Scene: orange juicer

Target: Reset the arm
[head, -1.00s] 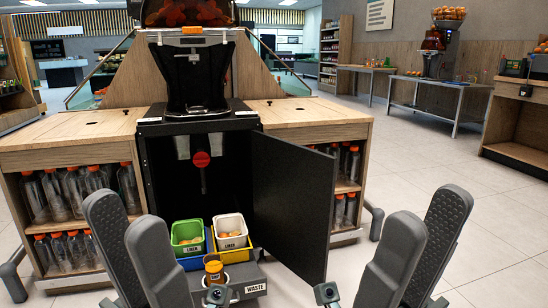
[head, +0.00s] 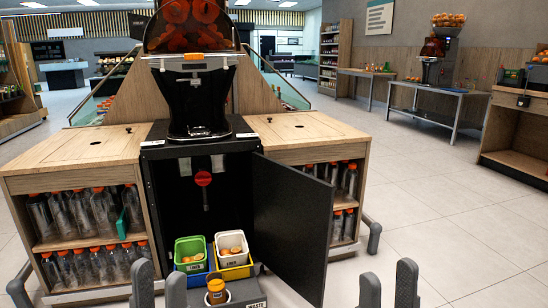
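My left gripper (head: 159,286) shows at the bottom edge, left of the bins. Its two dark grey fingers point up with a gap between them, and it looks open and empty. My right gripper (head: 388,287) shows at the bottom edge, right of the cabinet door. Its two fingers are apart with nothing between them. Only the finger ends show; the rest of both arms is out of view. The orange juicer (head: 198,97) stands between two wooden counters, over an open black cabinet (head: 180,165).
The black cabinet door (head: 292,228) stands open toward me. Bottles (head: 72,216) fill the side shelves. The floor (head: 450,225) at right is clear.

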